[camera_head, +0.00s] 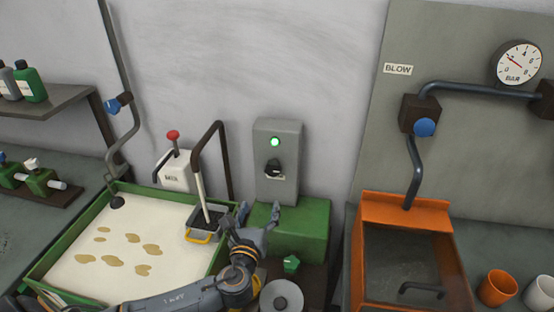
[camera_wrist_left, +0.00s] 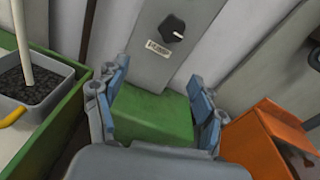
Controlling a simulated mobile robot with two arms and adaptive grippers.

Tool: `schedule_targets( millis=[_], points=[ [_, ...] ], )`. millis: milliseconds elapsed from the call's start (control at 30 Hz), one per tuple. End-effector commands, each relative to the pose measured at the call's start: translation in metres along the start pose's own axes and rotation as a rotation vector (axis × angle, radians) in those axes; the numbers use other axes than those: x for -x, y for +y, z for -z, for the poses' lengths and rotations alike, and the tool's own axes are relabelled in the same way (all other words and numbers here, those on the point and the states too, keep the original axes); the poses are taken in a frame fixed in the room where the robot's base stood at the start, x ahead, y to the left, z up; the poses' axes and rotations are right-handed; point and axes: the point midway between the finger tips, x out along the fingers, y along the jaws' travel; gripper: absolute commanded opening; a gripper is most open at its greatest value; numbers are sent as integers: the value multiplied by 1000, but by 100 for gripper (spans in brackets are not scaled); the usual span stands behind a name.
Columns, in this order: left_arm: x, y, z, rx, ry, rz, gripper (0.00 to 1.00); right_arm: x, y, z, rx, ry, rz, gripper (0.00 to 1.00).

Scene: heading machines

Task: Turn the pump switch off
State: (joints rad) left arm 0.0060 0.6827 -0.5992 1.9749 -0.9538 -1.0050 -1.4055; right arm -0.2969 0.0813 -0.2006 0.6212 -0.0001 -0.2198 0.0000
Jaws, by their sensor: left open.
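The pump switch is a black rotary knob (camera_head: 273,168) on a grey upright box (camera_head: 291,142), below a lit green lamp (camera_head: 275,141). In the left wrist view the knob (camera_wrist_left: 172,27) shows near the top, its pale mark pointing to the lower right, with a small label plate (camera_wrist_left: 158,48) below it. My left gripper (camera_head: 258,213) is open and empty, below and a little left of the knob, apart from it. Its two fingers also show in the left wrist view (camera_wrist_left: 160,88), in front of a green block (camera_wrist_left: 150,118). My right gripper is not in view.
An orange box (camera_head: 405,212) stands right, below blue-knobbed piping (camera_head: 425,127). The wall above the switch box is clear.

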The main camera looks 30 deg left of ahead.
Motion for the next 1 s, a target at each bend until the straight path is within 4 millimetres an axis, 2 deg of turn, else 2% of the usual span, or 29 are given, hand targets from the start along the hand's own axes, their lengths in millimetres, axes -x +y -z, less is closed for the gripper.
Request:
schedule_targets(
  millis=[100,233,367,500,567,667,800,1000],
  points=[
    [-9,-4,-9,-153,-50,41,70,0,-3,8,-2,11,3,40],
    [-18,-6,-12,-196,-64,51,70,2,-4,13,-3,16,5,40],
    [-38,-7,-16,-194,-65,49,70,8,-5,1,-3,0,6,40],
    [-68,-9,-18,-191,-64,47,70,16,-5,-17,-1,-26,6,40],
    [-82,-9,-18,-191,-64,46,70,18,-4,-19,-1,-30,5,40],
    [-102,-11,-19,-189,-63,47,70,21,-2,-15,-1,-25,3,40],
    [-125,-12,-19,-188,-61,48,70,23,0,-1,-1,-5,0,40],
    [-143,-12,-18,-188,-61,48,70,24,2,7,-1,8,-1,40]
  ],
)
